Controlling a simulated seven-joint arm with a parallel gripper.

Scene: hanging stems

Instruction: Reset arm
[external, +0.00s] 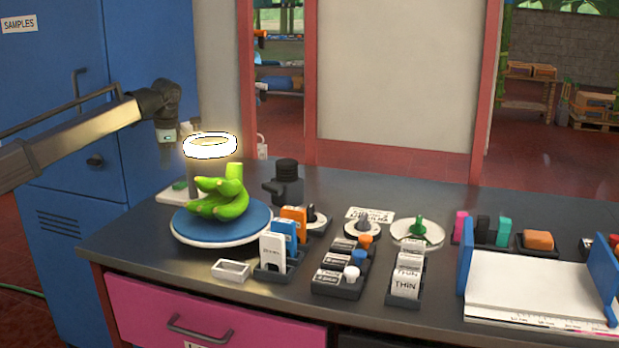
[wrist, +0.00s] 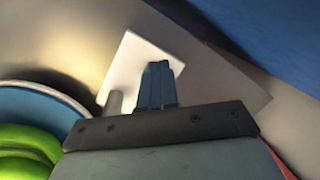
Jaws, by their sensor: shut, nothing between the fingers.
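My arm reaches in from the left in the external view, its dark wrist bent downward. My gripper (external: 167,136) hangs above the back left of the bench, left of the glowing ring lamp. In the wrist view its two fingers (wrist: 158,74) are pressed together with nothing between them. They point toward a white base plate (wrist: 128,62) that carries a post. A bit of green shows by the fingertips; I cannot tell whether it touches them. The green banana bunch (external: 222,200) lies on the blue round plate (external: 190,225), apart from my gripper.
The ring lamp (external: 210,146) stands close to my gripper's right. A dark bottle (external: 287,183), card holders (external: 271,262) and several small pots crowd the bench. A white tray with blue sides (external: 530,285) is at the right. A blue cabinet (external: 75,110) stands behind my arm.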

